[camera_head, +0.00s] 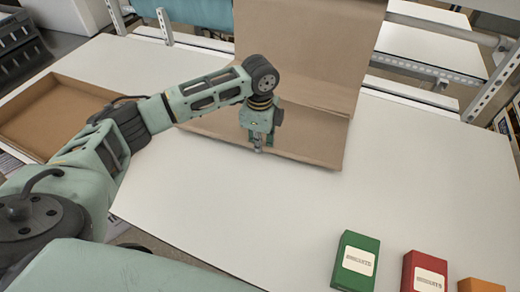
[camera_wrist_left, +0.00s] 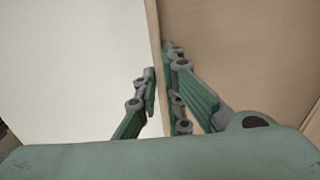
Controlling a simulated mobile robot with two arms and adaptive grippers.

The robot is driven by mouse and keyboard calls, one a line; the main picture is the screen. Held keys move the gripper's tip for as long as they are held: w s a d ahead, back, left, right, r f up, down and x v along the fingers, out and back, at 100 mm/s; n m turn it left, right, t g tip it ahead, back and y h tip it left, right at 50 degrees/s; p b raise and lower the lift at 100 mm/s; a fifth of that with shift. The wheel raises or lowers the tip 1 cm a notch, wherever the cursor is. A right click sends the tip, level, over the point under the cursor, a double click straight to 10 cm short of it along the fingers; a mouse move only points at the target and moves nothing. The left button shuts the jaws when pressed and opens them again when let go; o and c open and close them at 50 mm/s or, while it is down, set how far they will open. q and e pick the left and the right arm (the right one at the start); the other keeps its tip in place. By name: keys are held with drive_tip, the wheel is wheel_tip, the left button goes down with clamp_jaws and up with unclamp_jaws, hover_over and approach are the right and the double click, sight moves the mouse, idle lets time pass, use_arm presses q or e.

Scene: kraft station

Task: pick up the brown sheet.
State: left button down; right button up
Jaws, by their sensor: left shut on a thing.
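The brown sheet (camera_head: 318,141) hangs down at the back of the white table, and its lower part lies forward over the tabletop. My left gripper (camera_head: 257,148) is at the front edge of the sheet, shut on that edge. In the left wrist view the sheet (camera_wrist_left: 245,50) fills the right side, and its edge passes between the two fingers of my left gripper (camera_wrist_left: 162,100). The exact contact of the fingertips is partly hidden. My right gripper is not in view.
An open cardboard tray (camera_head: 30,92) lies at the left of the white table (camera_head: 215,225). A green box (camera_head: 355,260), a red box (camera_head: 425,272) and an orange box (camera_head: 480,285) stand at the front right. Metal rails (camera_head: 425,68) run behind. The middle of the table is clear.

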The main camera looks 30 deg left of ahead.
use_arm(q)
drive_tip(key=s+d+r, duration=0.8)
drive_tip(key=s+d, duration=0.1)
drive_tip(key=d, duration=0.2)
drive_tip(key=shift+s+r+p, duration=0.15)
drive_tip(key=shift+s+p, duration=0.05)
drive_tip(key=shift+p, duration=0.15)
idle(0.3)
